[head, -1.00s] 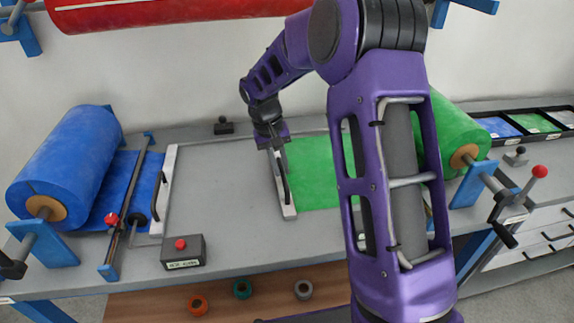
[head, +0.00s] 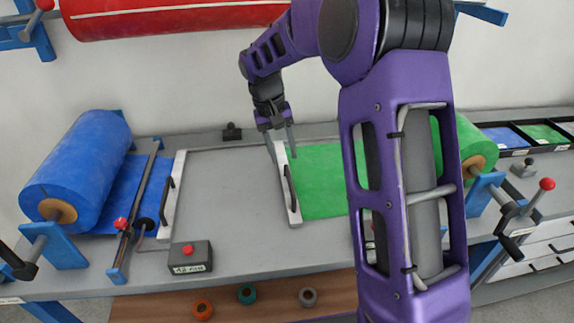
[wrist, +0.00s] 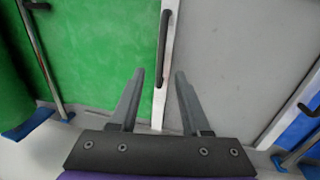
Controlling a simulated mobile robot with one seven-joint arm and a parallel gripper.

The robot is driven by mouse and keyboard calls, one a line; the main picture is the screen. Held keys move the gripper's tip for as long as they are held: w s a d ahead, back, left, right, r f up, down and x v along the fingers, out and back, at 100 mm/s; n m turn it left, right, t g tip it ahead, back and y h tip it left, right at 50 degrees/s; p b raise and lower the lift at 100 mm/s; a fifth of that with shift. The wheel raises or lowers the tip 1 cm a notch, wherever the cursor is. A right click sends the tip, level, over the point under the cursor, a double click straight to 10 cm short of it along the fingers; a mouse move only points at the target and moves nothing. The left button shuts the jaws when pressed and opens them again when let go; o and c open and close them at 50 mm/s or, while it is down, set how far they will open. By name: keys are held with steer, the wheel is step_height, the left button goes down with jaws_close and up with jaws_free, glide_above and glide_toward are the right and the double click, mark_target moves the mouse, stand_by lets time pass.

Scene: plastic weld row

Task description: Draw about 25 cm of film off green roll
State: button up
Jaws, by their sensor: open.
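The green roll (head: 457,150) sits in a blue stand at the right, partly hidden by my arm. A sheet of green film (head: 322,180) lies flat on the grey table from the roll's side to a pale pull bar (head: 295,215) at its left edge; my arm hides part of it. The bar carries a black handle (head: 290,188). My gripper (head: 282,154) is open and empty, above the far end of the bar. In the wrist view, the bar and handle (wrist: 162,50) run between the open fingers (wrist: 160,76), apart from both.
A blue roll (head: 78,168) with its own film and pull bar (head: 172,210) stands at the left. A black box with a red button (head: 190,257) sits at the front. A red roll (head: 170,15) hangs above. The grey surface between the bars is clear.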

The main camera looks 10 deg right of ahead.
step_height(320, 180, up, 10)
steer(key=a+p, duration=0.1)
steer(key=shift+a+f, duration=0.25)
steer(key=shift+a, duration=0.15)
